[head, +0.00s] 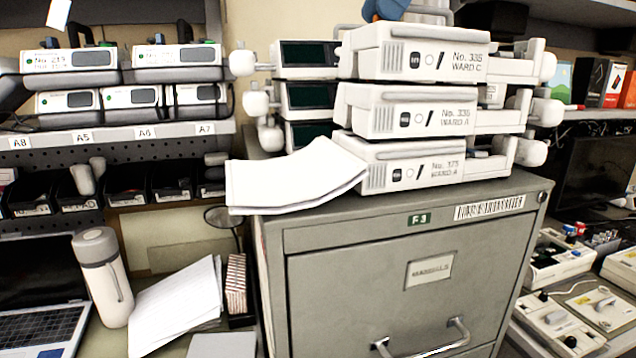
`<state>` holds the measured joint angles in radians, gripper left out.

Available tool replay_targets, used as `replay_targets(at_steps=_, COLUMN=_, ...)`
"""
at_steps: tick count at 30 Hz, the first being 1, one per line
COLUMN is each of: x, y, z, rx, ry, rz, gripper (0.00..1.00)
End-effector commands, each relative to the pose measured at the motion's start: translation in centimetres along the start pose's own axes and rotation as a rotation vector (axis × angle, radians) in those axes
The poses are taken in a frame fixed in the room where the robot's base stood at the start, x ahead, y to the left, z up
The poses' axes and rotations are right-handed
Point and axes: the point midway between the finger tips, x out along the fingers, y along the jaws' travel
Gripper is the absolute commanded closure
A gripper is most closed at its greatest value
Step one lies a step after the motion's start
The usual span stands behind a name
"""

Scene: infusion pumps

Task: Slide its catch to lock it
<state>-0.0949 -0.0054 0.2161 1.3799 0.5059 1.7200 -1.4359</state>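Three white infusion pumps are stacked on a grey metal filing cabinet (400,240). The top pump (430,62) reads No. 335 WARD C, the middle pump (425,115) appears to read No. 336 WARD A, and the bottom pump (410,174) appears to read No. 175 WARD A. Pale clamp-like parts stick out at their right ends, with a rounded knob (546,112) beside the middle pump. I cannot make out which part is a catch, or whether any is locked. My gripper is not in view.
White papers (290,178) overhang the cabinet's left front edge. Dark-screened units (308,97) stand behind the stack. More pumps (135,97) fill the left shelf. A white bottle (103,277) stands lower left. A blue object (385,9) shows above the stack.

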Motion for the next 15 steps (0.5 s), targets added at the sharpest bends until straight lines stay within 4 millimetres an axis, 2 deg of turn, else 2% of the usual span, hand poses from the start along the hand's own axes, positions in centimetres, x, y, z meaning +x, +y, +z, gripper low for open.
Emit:
replay_targets(at_steps=8, x=-0.3, y=0.0, z=-0.2, rx=-0.002, ry=0.001, rz=0.001, gripper=0.64)
replay_targets(at_steps=15, x=-2.0, y=0.0, z=-1.2, rx=-0.003, ry=0.001, rz=0.001, gripper=0.64)
